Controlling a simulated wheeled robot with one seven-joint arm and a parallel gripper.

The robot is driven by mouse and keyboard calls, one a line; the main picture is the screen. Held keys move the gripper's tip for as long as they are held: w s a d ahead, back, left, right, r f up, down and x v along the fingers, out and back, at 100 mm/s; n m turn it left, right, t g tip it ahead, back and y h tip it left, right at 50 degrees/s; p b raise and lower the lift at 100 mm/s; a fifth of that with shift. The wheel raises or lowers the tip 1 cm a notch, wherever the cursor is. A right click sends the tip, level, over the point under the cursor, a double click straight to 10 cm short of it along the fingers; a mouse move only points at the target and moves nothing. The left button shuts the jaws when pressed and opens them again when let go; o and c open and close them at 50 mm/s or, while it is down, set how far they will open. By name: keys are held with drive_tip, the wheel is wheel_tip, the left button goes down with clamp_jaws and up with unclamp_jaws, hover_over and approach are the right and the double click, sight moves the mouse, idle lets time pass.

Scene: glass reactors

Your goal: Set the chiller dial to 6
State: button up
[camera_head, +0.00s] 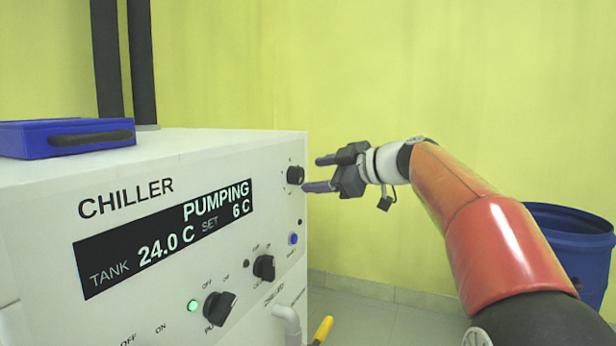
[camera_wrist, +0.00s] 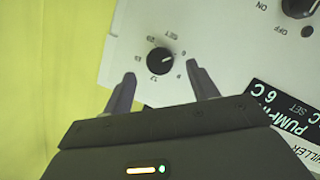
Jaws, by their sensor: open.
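The chiller (camera_head: 200,162) is a white box at the left in the head view. Its display (camera_head: 165,238) reads PUMPING, TANK 24.0 C, SET 6 C. The black dial (camera_head: 294,175) is at the upper right of its front panel. In the wrist view the dial (camera_wrist: 160,61) sits among printed numbers, its white pointer line toward the right, near the 6. My gripper (camera_head: 322,174) is open in front of the dial, with a fingertip on each side in the wrist view (camera_wrist: 162,82). The fingers look apart from the dial, and nothing is held.
Lower on the panel are two black knobs (camera_head: 219,307) (camera_head: 264,268), a green light (camera_head: 193,305) and a blue button (camera_head: 293,239). A blue case (camera_head: 65,138) lies on top of the chiller. A blue barrel (camera_head: 580,240) stands at the right. A pipe (camera_head: 288,322) sticks out below the panel.

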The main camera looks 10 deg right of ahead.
drive_tip(key=v, duration=0.3)
drive_tip(key=shift+s+d+r, duration=0.1)
drive_tip(key=shift+s+d, duration=0.1)
drive_tip(key=shift+s, duration=0.05)
drive_tip(key=s+a+f+m+g+h, duration=0.4)
drive_tip(key=s+a+f+m, duration=0.2)
drive_tip(key=s+a+f, duration=0.45)
drive_tip(key=s+d+f+m+g+h, duration=0.1)
drive_tip(key=s+d+f+m+h, duration=0.3)
drive_tip(key=s+f, duration=0.65)
drive_tip(key=s+d+f+m+g+h, duration=0.15)
drive_tip(key=s+f+m, duration=0.35)
drive_tip(key=s+f, duration=0.55)
wheel_tip(320, 180, up, 14)
drive_tip(key=p, duration=1.3)
drive_tip(key=shift+s+t, duration=0.15)
drive_tip(key=shift+t, duration=0.2)
